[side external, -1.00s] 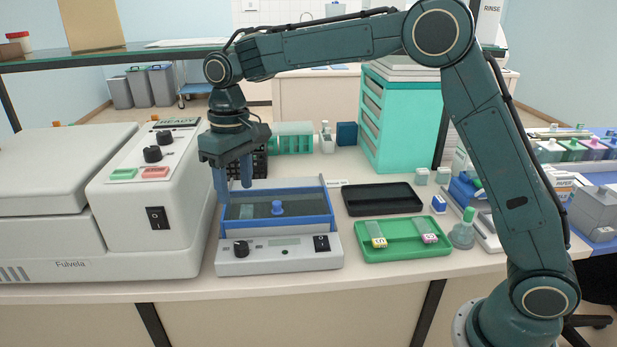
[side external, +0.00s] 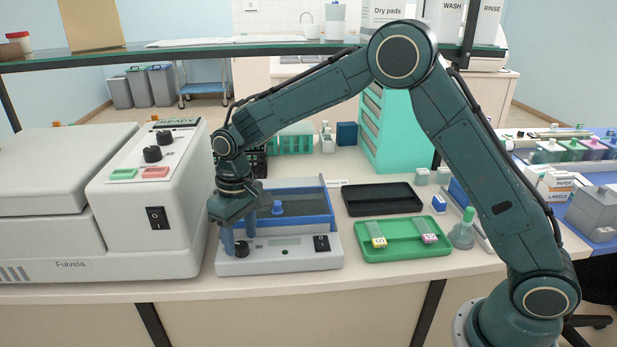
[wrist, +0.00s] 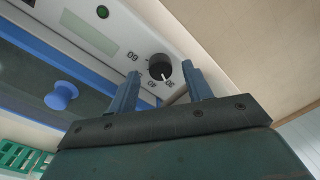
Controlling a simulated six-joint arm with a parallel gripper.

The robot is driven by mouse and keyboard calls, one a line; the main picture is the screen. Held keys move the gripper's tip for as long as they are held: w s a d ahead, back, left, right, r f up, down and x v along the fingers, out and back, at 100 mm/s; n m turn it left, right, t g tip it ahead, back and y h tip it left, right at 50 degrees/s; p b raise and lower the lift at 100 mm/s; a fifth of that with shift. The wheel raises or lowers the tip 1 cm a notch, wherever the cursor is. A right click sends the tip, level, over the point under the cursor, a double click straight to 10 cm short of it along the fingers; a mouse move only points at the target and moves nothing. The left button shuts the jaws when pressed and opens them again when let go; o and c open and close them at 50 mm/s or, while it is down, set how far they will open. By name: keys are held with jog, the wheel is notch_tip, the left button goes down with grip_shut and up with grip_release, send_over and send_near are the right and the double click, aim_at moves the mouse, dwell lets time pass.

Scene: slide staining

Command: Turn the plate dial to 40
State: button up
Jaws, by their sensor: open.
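The plate dial is a black knob (side external: 241,249) at the front left of the white and blue hot plate (side external: 280,264). In the wrist view the dial (wrist: 160,65) has printed numbers around it, among them 60 and 30. Its white pointer mark faces the lower side of the picture, near the smaller numbers; the exact setting is hard to read. My gripper (side external: 239,243) is open and empty, pointing down just above the dial. In the wrist view its fingertips (wrist: 161,70) lie on either side of the dial; I cannot tell whether they touch it.
A grey-white machine marked Fulvela (side external: 150,215) stands close on the left. A black tray (side external: 383,198) and a green tray (side external: 403,251) with slides lie to the right. The plate has a blue-framed lid with a blue knob (wrist: 61,96) and a black switch (side external: 321,243).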

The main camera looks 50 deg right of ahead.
jog(key=shift+f, duration=0.75)
jog(key=c, duration=1)
jog(key=shift+m, duration=0.3)
jog(key=m, duration=0.3)
jog(key=shift+m, duration=0.4)
jog(key=m, duration=0.4)
jog(key=shift+t, duration=0.3)
